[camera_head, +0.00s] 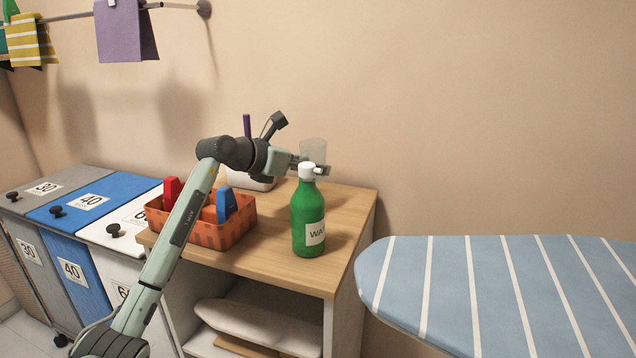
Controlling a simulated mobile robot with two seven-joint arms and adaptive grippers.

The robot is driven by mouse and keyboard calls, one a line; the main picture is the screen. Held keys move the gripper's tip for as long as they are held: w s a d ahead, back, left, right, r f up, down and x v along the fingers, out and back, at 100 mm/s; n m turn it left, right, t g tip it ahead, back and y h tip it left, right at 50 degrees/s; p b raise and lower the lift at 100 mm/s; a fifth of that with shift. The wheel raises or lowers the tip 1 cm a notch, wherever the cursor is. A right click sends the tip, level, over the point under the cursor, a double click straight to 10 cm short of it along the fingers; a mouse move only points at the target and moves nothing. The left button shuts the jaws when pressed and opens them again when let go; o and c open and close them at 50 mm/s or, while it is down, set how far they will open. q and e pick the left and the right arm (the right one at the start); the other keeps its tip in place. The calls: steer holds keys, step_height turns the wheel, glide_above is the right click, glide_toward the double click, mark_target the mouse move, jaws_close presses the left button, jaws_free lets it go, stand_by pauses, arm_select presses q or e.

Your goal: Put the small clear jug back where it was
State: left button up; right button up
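The small clear jug (313,150) is a see-through cup shape above the back right of the wooden cabinet top, behind a green bottle. My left gripper (310,167) reaches across the cabinet from the left, with its fingers at the jug's lower part, and appears shut on it. The jug looks upright and held above the surface. The bottle's white cap hides its lower part and some of the fingers. My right gripper is out of view.
The green bottle (308,218) stands close in front of my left gripper. An orange basket (222,236) with red and blue items sits under my arm. A striped ironing board (500,290) is at right. Wooden top (345,208) is bare right of the bottle.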

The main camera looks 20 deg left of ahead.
mark_target(318, 181)
arm_select(q)
steer(key=x, duration=0.2)
steer(key=shift+w+d+f, duration=0.15)
steer(key=shift+f, duration=0.1)
steer(key=shift+w+d+f, duration=0.1)
steer(key=shift+w+f, duration=0.05)
step_height(318, 181, down, 3)
steer(key=shift+f, duration=0.6)
steer(key=o, duration=1.1)
steer(key=shift+o, duration=0.2)
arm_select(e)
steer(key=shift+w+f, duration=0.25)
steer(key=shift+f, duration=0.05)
